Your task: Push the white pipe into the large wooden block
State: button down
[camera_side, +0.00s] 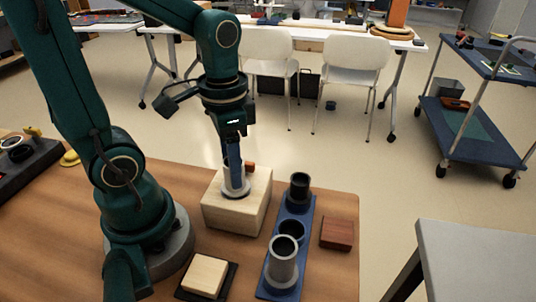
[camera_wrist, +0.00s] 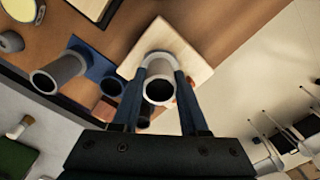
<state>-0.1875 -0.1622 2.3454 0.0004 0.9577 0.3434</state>
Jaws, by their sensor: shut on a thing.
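The large wooden block (camera_side: 236,212) stands on the table in the middle of the side view, and its pale top also shows in the wrist view (camera_wrist: 196,64). The white pipe (camera_wrist: 159,73) is upright over the block's top, its dark opening facing the wrist camera. Its wide lower ring (camera_side: 236,193) appears at the block's top face in the side view. My gripper (camera_side: 233,168) points down, shut on the pipe, with one blue finger on each side in the wrist view (camera_wrist: 161,76). The fingers partly cover the pipe. How deep it sits is hidden.
Right of the block, a blue rack (camera_side: 269,291) holds a grey pipe (camera_side: 283,262) and a black pipe (camera_side: 300,188). A reddish-brown block (camera_side: 337,233) lies farther right. A small wooden block (camera_side: 206,274) sits in front. A small red piece (camera_side: 250,168) shows behind my fingers.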

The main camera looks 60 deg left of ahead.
jog(key=shift+f, duration=0.2)
jog(key=shift+c, duration=1.8)
grip_release()
jog(key=shift+r, duration=0.15)
jog(key=shift+r, duration=3.65)
jog(key=shift+d+r, duration=0.15)
jog(key=d+t, duration=0.1)
jog(key=t, duration=0.1)
jog(key=f+n+t, duration=0.1)
jog(key=d+t, duration=0.1)
jog(key=t, duration=0.1)
jog(key=shift+s+d+f+n+t, duration=0.25)
jog(key=shift+d+n+t, duration=0.05)
jog(key=shift+d+n, duration=0.1)
